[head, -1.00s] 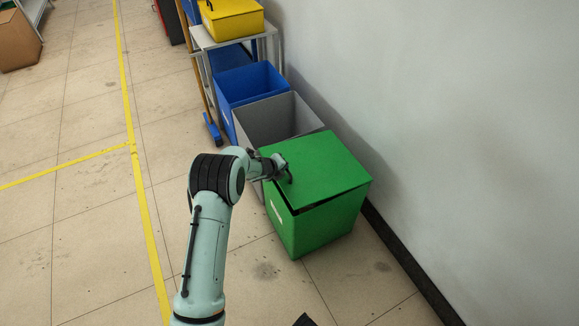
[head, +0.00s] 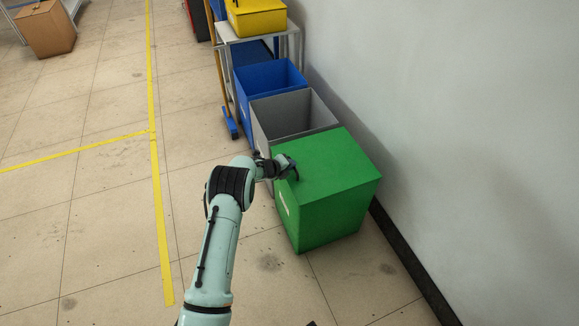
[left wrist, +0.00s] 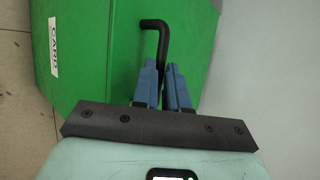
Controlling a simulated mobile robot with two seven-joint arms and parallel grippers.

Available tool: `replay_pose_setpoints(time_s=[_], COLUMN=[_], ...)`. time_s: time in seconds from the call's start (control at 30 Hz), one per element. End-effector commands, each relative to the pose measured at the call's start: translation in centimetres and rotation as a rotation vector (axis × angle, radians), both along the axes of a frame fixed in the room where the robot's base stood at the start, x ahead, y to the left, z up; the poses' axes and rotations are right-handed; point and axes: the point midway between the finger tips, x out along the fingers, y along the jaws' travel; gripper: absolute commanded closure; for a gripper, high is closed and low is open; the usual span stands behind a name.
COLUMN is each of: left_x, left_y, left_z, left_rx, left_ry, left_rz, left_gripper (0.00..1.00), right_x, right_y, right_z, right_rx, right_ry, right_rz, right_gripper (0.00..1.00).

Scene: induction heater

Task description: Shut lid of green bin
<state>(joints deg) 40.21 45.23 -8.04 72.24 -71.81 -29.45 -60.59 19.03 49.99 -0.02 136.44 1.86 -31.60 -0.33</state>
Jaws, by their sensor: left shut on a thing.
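The green bin (head: 318,222) stands on the floor by the wall. Its green lid (head: 335,160) lies flat over the top, with no clear gap at the front edges. My left gripper (head: 290,170) is at the lid's left edge. In the left wrist view its blue fingers (left wrist: 163,78) are shut on a bent black handle (left wrist: 156,26) on the green surface. A white label (left wrist: 53,46) shows on the bin's side. The far side of the bin is hidden. My right gripper is not in view.
An open grey bin (head: 290,112) and an open blue bin (head: 268,80) stand in line behind the green one. A yellow box (head: 257,17) sits on a grey shelf. The wall (head: 450,120) is close on the right.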

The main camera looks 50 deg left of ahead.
Motion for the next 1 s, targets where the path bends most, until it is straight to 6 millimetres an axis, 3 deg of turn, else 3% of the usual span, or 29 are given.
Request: replay_pose_setpoints(time_s=[0.03,0.2,0.23,0.27,0.57,0.77,0.9,1.0], left_x=[-1.8,-1.8,-1.8,-1.8,-1.9,-3.8,-6.0,-7.5], left_y=[0.1,0.1,0.1,0.1,0.0,-0.4,-1.0,-1.5], left_z=[-2.7,-2.7,-2.7,-2.7,-2.5,-0.5,2.1,3.9], left_rx=[-0.007,-0.006,-0.007,-0.006,-0.009,-0.007,-0.003,-0.001], left_ry=[0.061,0.061,0.062,0.060,0.059,0.056,0.045,0.037], left_rz=[0.014,0.014,0.013,0.014,0.014,0.015,0.015,0.010], left_gripper=[1.00,1.00,0.81,0.77,0.77,0.77,0.77,0.77], right_x=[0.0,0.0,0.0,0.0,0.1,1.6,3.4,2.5], right_y=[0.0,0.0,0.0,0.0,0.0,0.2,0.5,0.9], right_z=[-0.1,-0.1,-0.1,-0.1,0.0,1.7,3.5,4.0], right_rx=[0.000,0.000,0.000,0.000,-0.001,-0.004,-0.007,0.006], right_ry=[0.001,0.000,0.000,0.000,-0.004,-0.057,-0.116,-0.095], right_rz=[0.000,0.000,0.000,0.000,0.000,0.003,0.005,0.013], right_gripper=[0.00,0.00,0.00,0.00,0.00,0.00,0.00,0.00])
